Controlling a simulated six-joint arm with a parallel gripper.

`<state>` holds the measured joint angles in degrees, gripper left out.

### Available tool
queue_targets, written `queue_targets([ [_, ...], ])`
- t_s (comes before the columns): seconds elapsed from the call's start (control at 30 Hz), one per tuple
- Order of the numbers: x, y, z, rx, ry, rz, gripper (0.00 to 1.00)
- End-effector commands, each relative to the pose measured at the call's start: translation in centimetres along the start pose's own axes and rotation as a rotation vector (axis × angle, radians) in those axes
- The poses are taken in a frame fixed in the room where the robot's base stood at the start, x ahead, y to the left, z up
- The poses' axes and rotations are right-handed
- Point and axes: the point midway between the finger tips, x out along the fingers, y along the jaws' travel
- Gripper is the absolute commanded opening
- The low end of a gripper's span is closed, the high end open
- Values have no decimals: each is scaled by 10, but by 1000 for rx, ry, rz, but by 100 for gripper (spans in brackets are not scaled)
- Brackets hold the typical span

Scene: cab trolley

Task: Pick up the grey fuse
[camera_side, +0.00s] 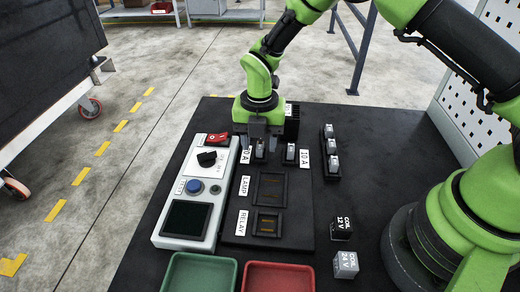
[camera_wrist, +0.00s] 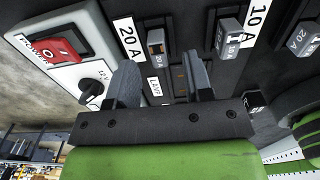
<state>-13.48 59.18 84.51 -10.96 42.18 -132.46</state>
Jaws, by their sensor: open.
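My gripper (camera_side: 261,138) points down over the panel, its fingers apart and empty. In the side view they stand around or just above a fuse (camera_side: 260,151) in the 20 A slot. In the wrist view this fuse (camera_wrist: 156,42) is grey with an orange-brown part, and lies ahead of the gap between my fingers (camera_wrist: 160,64). I cannot tell whether they touch it. A grey fuse (camera_side: 291,151) sits in the 10 A slot to the right; it also shows in the wrist view (camera_wrist: 228,38). I cannot tell which fuse the task means.
A rack (camera_side: 331,168) holds several grey fuses on the right. The control box (camera_side: 190,190) with red switch and knob stands left. Two coil blocks (camera_side: 342,228) (camera_side: 346,264) lie at front right. A green bin (camera_side: 200,272) and red bin (camera_side: 278,277) are in front.

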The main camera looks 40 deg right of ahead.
Motion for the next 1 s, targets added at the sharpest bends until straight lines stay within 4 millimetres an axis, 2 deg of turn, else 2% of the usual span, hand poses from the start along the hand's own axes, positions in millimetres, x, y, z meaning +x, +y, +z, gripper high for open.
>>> queue_targets([
  [0.1, 14, 0, 0, 0, 1, -2, 47],
  [0.37, 16, 0, 0, 1, 0, 1, 47],
  [0.57, 16, 0, 0, 1, 0, 1, 3],
  [0.6, 16, 0, 0, 1, 0, 1, 0],
  [0.87, 15, 0, 0, 1, -1, 1, 0],
  [1.0, 2, 1, 0, 0, -3, 4, 0],
])
